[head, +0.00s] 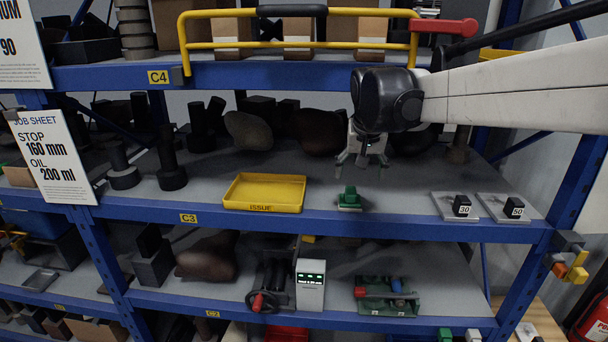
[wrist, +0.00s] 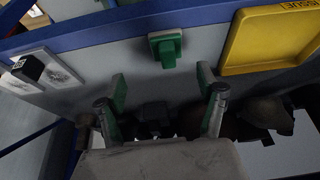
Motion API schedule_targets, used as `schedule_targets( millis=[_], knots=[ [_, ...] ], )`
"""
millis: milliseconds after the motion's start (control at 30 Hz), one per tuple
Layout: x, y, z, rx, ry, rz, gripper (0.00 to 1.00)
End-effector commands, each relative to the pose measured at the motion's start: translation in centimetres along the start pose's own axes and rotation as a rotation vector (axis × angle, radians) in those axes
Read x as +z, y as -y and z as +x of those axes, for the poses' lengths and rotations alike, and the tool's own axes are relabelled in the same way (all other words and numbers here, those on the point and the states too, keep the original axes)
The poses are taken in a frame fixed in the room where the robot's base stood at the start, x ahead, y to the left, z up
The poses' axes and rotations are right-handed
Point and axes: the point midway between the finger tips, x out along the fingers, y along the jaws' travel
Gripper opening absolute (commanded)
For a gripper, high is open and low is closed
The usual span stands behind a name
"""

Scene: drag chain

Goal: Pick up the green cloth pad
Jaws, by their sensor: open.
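The green pad (head: 349,199) sits on the middle shelf near its front edge, a small green piece with a raised block on a wider base. It also shows in the wrist view (wrist: 165,47), at top centre. My gripper (head: 361,166) is just above and behind the pad, apart from it, with its fingers spread. In the wrist view my gripper (wrist: 162,82) is open and empty, its two green-lined fingers either side of a gap in line with the pad. I cannot tell from its look whether the pad is cloth.
A yellow ISSUE tray (head: 264,206) is left of the pad. Plates with black blocks marked 30 (head: 462,206) and 50 (head: 514,207) are to the right. Dark lumps and cylinders stand behind. The upper shelf's blue beam (head: 270,75) runs overhead.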

Motion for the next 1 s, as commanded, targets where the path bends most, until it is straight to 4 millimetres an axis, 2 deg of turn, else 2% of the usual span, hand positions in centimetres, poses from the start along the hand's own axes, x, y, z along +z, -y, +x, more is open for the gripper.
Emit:
schedule_targets(
  millis=[33,167,500,833,1000],
  knots=[
    [-0.7,0.1,-0.2,0.002,0.003,0.003,0.70],
    [-1.3,0.3,0.4,0.005,0.007,0.007,0.70],
    [-1.2,0.2,5.4,0.004,0.007,0.007,0.70],
    [-1.4,0.3,7.7,0.004,0.007,0.007,0.70],
    [-1.9,0.4,9.6,0.004,0.007,0.007,0.70]
  ],
)
